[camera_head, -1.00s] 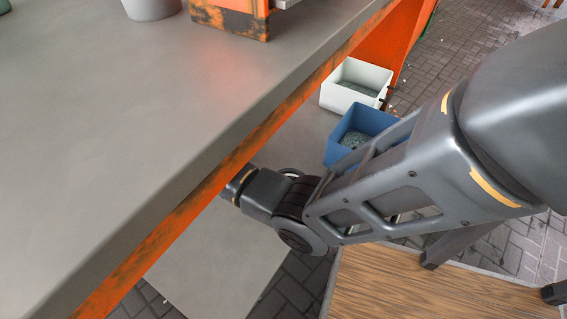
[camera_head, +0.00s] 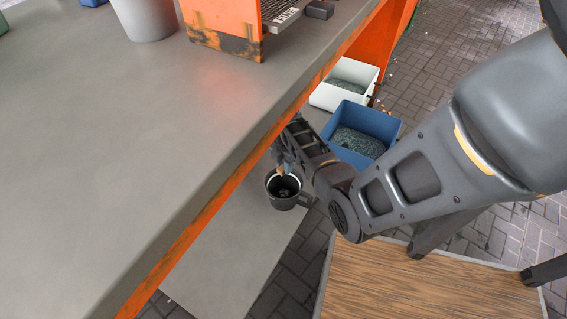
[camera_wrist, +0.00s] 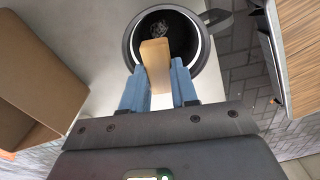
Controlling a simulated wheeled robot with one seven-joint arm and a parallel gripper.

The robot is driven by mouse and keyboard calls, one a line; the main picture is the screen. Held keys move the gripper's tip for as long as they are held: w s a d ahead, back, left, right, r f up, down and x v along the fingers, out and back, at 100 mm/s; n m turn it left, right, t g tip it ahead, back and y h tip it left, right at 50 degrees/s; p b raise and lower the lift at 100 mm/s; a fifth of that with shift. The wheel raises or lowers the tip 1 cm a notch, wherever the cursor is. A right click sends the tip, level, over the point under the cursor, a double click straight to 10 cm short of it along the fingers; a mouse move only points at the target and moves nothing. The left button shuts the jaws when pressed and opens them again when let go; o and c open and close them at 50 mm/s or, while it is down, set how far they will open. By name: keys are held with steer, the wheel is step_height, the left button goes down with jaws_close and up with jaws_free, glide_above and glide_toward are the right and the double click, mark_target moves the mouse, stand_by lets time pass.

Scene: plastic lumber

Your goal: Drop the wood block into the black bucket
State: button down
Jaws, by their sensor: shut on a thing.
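The wood block (camera_wrist: 156,62) is a tan piece held between the blue fingers of my gripper (camera_wrist: 157,86) in the wrist view. Its far end overlaps the opening of the black bucket (camera_wrist: 134,47), a round dark container with a light inner rim and a handle at its right. In the head view the bucket (camera_head: 285,204) stands on the lower shelf beside the bench. My gripper (camera_head: 283,172) is just above and behind the bucket there, and a small tan bit of the block shows at its tip. Whether the block is inside the rim or above it is hard to tell.
A blue bin (camera_head: 361,133) and a white bin (camera_head: 343,83), both holding grey material, stand behind the bucket. The grey bench top (camera_head: 120,130) with its orange edge overhangs the lower shelf (camera_head: 215,262). A brown open box (camera_wrist: 38,75) is at left in the wrist view.

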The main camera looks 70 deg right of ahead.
step_height(320, 180, down, 6)
steer(key=b, duration=0.5)
steer(key=shift+b, duration=0.35)
steer(key=shift+r, duration=0.1)
steer(key=c, duration=0.8)
jaws_free()
step_height(320, 180, up, 8)
steer(key=p, duration=0.3)
steer(key=shift+p, duration=0.4)
